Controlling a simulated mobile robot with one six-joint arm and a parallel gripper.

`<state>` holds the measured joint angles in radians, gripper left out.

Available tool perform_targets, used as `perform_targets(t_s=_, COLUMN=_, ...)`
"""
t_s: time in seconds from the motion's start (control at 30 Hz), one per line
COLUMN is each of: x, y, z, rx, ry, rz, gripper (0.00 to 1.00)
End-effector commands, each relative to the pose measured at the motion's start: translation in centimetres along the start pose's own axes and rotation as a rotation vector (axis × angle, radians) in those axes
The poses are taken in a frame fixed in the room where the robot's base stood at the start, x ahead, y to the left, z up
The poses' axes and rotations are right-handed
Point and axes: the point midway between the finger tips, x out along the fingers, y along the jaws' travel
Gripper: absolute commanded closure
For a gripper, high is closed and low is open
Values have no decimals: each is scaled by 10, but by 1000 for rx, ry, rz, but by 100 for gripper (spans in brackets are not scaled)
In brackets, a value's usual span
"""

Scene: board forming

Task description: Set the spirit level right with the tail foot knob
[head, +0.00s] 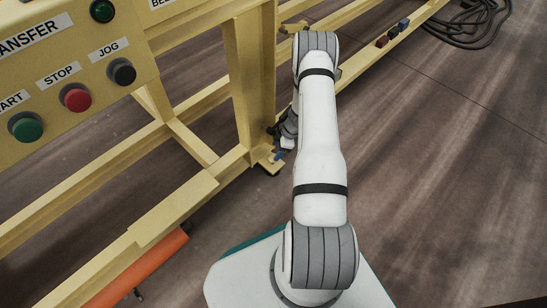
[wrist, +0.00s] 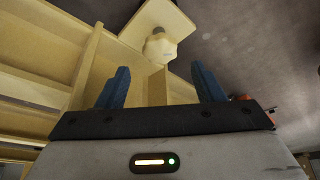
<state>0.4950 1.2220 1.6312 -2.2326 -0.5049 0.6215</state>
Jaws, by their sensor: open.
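In the wrist view, a pale, lobed knob (wrist: 160,48) sits against a yellow plate (wrist: 158,18) on the machine frame; I take it for the foot knob. My gripper (wrist: 160,76) is open, with its two blue fingers spread wide. The knob appears beyond the fingertips, between them in the picture, and nothing is held. In the head view, my gripper (head: 278,154) is low beside the foot of a yellow leg (head: 249,80), partly hidden by my arm. I cannot make out the spirit level in either view.
A yellow panel (head: 60,75) carries green, red and black buttons. Yellow beams (head: 185,195) run low on the left. An orange roller (head: 140,268) lies below them. Small dark blocks (head: 392,33) sit on the far beam, and black cable (head: 470,25) is coiled beyond. Floor at right is clear.

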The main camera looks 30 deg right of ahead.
Motion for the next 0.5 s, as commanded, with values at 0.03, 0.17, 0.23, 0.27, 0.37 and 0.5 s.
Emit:
perform_targets(t_s=0.03, x=18, y=-2, z=5, rx=3, ry=-1, rz=-3, gripper=39)
perform_targets(t_s=0.17, x=34, y=-1, z=5, rx=3, ry=-1, rz=-1, gripper=39)
perform_targets(t_s=0.23, x=40, y=-1, z=4, rx=3, ry=-1, rz=-1, gripper=39)
perform_targets(t_s=0.27, x=42, y=-1, z=4, rx=3, ry=-1, rz=-1, gripper=39)
perform_targets(t_s=0.37, x=45, y=0, z=4, rx=3, ry=-1, rz=0, gripper=39)
perform_targets(t_s=0.5, x=45, y=0, z=3, rx=3, ry=-1, rz=0, gripper=39)
